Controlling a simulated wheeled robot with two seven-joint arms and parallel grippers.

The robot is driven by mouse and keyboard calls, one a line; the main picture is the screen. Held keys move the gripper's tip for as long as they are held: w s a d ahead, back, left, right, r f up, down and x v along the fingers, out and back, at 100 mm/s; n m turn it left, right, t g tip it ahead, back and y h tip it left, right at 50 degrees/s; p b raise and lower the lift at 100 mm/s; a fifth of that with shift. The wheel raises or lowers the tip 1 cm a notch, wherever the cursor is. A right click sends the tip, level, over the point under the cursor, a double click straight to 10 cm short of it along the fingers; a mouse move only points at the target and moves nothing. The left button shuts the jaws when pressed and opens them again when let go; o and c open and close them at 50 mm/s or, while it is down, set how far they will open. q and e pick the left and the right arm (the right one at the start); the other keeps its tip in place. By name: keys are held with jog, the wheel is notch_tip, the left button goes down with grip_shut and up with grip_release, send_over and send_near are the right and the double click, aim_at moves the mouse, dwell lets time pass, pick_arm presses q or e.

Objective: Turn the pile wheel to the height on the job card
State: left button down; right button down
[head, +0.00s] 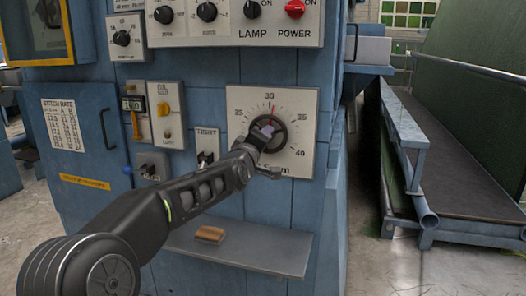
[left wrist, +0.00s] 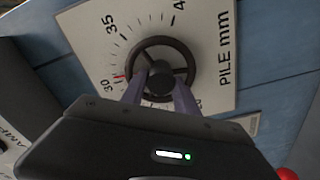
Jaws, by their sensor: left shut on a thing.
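The pile wheel (head: 281,133) is a dark round handwheel on a white dial plate (head: 303,107) marked 25, 30, 35 and 40. Its red pointer mark sits just past 30 on the side toward 35. In the left wrist view the wheel (left wrist: 181,45) shows with the words PILE mm beside it and the red mark near 30. My left gripper (head: 264,132) is shut on the wheel's centre; its two fingers (left wrist: 160,88) straddle the dark hub. The lower part of the dial is partly hidden by the gripper. My right gripper is out of view. I cannot identify a job card.
A shelf (head: 240,250) below holds a small wooden block (head: 210,234). A TIGHT switch (head: 206,148) is left of the dial. LAMP and POWER knobs (head: 295,9) are above. A STITCH RATE sheet (head: 70,125) is on the left door.

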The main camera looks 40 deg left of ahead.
pick_arm(q)
jog(key=shift+n+b, duration=0.65)
jog(key=shift+n, duration=0.15)
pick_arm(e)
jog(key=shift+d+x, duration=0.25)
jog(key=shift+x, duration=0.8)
pick_arm(q)
jog(key=c, duration=0.9)
grip_release()
jog(key=v, duration=0.7)
jog(key=shift+s+d, duration=0.1)
jog(key=shift+s, duration=0.3)
